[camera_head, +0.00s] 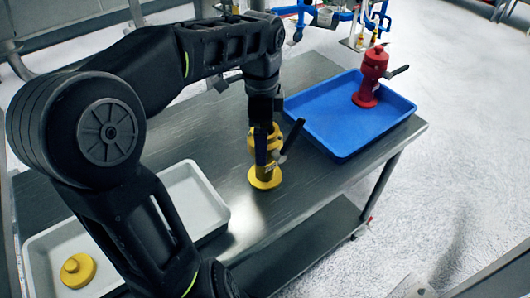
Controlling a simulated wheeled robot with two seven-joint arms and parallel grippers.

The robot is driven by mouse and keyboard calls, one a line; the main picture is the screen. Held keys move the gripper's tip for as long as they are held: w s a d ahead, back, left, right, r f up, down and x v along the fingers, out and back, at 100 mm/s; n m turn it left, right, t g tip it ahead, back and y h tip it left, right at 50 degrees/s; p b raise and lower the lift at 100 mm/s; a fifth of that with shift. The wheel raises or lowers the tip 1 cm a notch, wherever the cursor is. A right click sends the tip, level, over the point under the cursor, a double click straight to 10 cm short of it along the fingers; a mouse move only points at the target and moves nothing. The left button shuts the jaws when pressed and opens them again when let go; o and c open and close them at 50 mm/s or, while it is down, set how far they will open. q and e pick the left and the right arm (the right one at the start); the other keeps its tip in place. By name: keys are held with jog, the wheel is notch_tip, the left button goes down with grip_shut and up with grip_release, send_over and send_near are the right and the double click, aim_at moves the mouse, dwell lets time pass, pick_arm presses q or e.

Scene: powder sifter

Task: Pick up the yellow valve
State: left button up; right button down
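The yellow valve (265,178) stands upright on the metal table, near the middle of the view. Its round base appears to rest on the table, and its dark handle (292,136) tilts up to the right. My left gripper (261,145) points down at the valve's upper body from above. A dark finger lies in front of the yellow body and hides part of it. The other finger is not clearly visible, so I cannot tell whether the gripper is closed on the valve. My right gripper is not in view.
A blue tray (318,128) with a red valve (371,75) is at the table's right. A light grey tray (206,190), partly hidden by my arm, holds a yellow round part (78,270) at left. Bare tabletop (322,182) lies right of the yellow valve.

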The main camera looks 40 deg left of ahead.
pick_arm(q)
jog(key=shift+f, duration=0.1)
jog(key=f, duration=0.5)
jog(key=shift+w+a+p, duration=0.1)
jog(key=shift+w+p, duration=0.2)
jog(key=shift+p, duration=0.1)
jog(key=shift+c, duration=0.3)
grip_shut()
dwell(0.7)
